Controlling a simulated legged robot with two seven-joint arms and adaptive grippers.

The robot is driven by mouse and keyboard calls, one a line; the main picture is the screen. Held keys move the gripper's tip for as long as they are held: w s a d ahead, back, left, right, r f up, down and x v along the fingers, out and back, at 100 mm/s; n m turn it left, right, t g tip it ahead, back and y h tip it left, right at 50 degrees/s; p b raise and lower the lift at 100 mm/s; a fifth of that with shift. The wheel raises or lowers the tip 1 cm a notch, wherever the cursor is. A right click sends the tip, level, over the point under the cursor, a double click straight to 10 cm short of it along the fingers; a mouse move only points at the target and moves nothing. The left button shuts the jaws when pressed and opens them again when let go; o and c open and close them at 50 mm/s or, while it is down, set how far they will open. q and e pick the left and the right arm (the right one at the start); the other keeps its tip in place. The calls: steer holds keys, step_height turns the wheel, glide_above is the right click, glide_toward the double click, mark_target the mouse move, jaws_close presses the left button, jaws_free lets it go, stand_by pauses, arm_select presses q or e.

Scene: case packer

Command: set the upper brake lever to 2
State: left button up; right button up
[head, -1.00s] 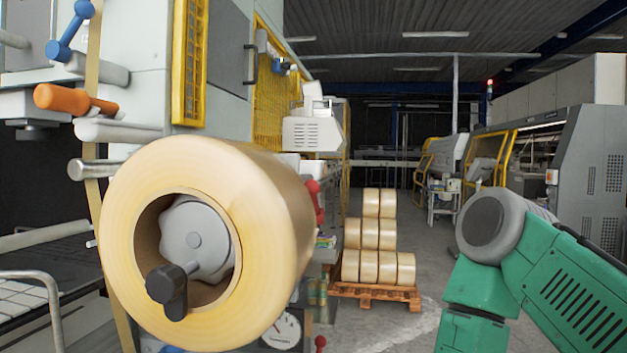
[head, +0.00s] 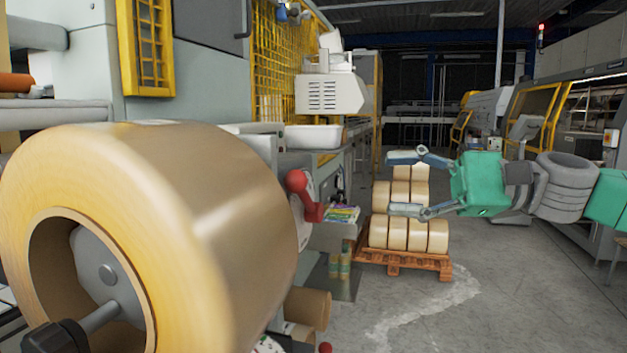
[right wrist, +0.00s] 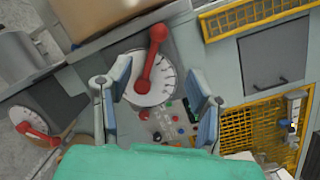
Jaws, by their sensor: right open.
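The upper brake lever (head: 303,195) is red with a round knob, and stands beside the big tape roll in the head view. In the right wrist view the upper lever (right wrist: 150,65) lies across a white dial (right wrist: 152,88), its knob toward the picture's top. The dial's numbers are too small to read. A second red lever (right wrist: 38,133) on another dial sits at the left there; only a red knob (head: 325,348) shows low in the head view. My right gripper (head: 392,184) is open and empty, apart from the upper lever; its fingers (right wrist: 158,92) frame the dial area. My left gripper is out of view.
The large tape roll (head: 215,215) fills the left foreground. A pallet (head: 405,261) with stacked rolls (head: 408,233) stands behind my right gripper. Small buttons (right wrist: 180,118) sit near the dial, and a yellow mesh guard (right wrist: 250,130) is to the right. The floor (head: 500,300) at right is clear.

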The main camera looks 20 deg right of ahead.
mark_target(300, 178)
steer(key=x, duration=1.3)
steer(key=shift+s+a+f+b, duration=0.15)
steer(key=shift+s+f+b, duration=0.05)
steer(key=shift+b, duration=0.2)
steer(key=shift+w+d, duration=0.1)
steer(key=shift+d, duration=0.3)
steer(key=shift+a, duration=0.4)
jaws_close()
